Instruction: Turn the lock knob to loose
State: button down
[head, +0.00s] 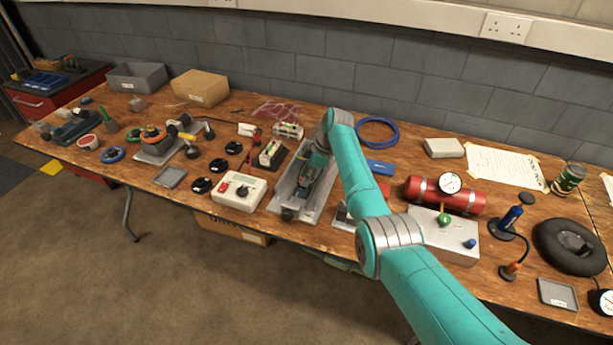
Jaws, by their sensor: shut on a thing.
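A long grey cradle (327,205) lies on the wooden table, running from front to back. My gripper (299,196) reaches down into it, with its dark fingers low inside the cradle. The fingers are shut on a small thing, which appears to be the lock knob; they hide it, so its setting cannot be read. A dark round part (287,214) shows at the cradle's front end, just in front of the fingertips.
A white box with a red switch and black knob (239,191) stands close to the left. A red cylinder with a gauge (445,195) and a grey box with a green knob (443,233) stand to the right. A blue cable coil (377,131) lies behind.

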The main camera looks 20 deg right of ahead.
jog(key=shift+f, duration=0.1)
jog(key=c, duration=0.8)
grip_release()
jog(key=v, duration=1.2)
jog(key=shift+s, duration=0.1)
